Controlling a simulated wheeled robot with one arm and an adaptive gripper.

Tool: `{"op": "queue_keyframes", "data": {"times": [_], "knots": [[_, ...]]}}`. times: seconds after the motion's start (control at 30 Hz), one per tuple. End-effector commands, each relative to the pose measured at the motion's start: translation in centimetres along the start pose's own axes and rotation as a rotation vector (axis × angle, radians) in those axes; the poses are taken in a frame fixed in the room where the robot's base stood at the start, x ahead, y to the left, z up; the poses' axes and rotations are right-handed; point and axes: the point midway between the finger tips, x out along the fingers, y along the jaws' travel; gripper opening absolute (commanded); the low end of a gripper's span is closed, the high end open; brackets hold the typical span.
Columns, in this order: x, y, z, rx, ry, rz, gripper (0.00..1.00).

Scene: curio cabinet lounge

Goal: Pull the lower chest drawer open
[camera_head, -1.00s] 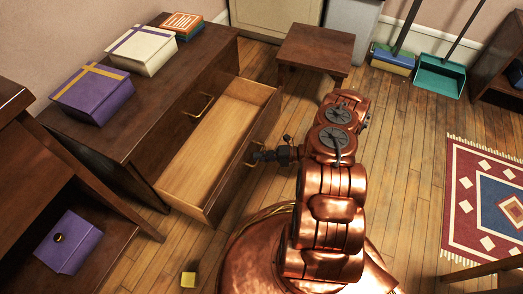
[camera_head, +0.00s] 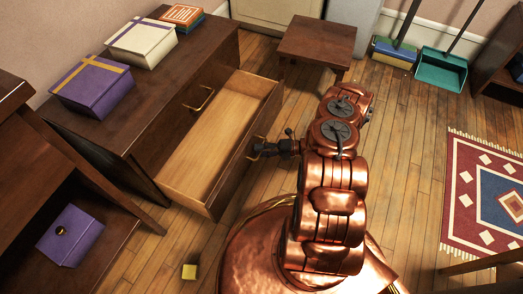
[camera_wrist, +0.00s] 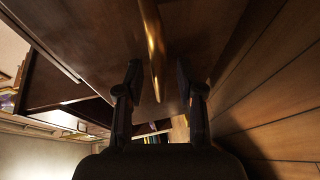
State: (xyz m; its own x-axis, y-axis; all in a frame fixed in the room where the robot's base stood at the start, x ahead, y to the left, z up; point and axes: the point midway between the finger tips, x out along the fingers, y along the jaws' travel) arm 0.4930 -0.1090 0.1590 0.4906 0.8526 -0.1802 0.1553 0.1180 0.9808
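The dark wooden chest (camera_head: 146,92) stands at the left. Its lower drawer (camera_head: 218,135) is pulled out, with its pale, empty inside showing. The closed upper drawer's brass handle (camera_head: 203,100) is above it. My gripper (camera_head: 262,146) is at the lower drawer's front, by its brass handle (camera_head: 254,155). In the wrist view, my gripper (camera_wrist: 159,75) has its two dark fingers apart, with the brass handle (camera_wrist: 154,45) between them. Gaps show on both sides of the handle, so the fingers do not appear to pinch it.
Boxes and books (camera_head: 143,42) lie on the chest top. A small wooden table (camera_head: 317,38) stands beyond the drawer. A patterned rug (camera_head: 485,195) lies at the right. Bare floor (camera_head: 405,140) is between.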

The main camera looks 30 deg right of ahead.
Motion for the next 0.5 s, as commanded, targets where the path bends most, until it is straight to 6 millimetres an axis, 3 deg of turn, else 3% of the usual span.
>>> {"op": "queue_keyframes", "data": {"times": [0.17,0.5], "knots": [[-1.6,0.0,0.1,-0.002,-0.004,0.001,0.37],[-7.9,0.0,0.1,-0.003,-0.003,-0.001,0.37]]}}
